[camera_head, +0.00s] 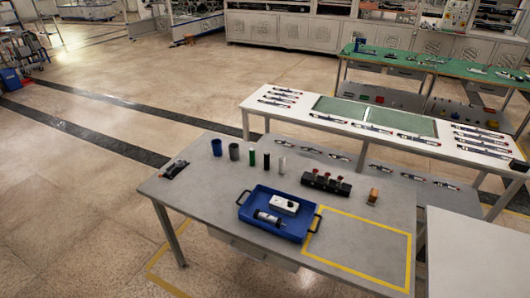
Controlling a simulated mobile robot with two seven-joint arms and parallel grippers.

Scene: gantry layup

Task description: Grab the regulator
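I cannot tell for certain which thing is the regulator. A blue tray (258,201) with dark handles stands on the grey table (205,190). In it lie a white box (284,204) with small dark marks on top and a silvery cylindrical part (268,217) on its side, in front of the box. Behind and to the right of the tray is a long black block (326,183) with several red-topped parts. Neither of my grippers shows in the head view.
Upright cylinders, including a blue one (216,148) and a green one (251,158), stand at the table's back. A black item (174,169) lies at the left, a small orange-brown block (373,196) at the right. The yellow-outlined area (360,250) is clear. A white table (285,112) stands behind.

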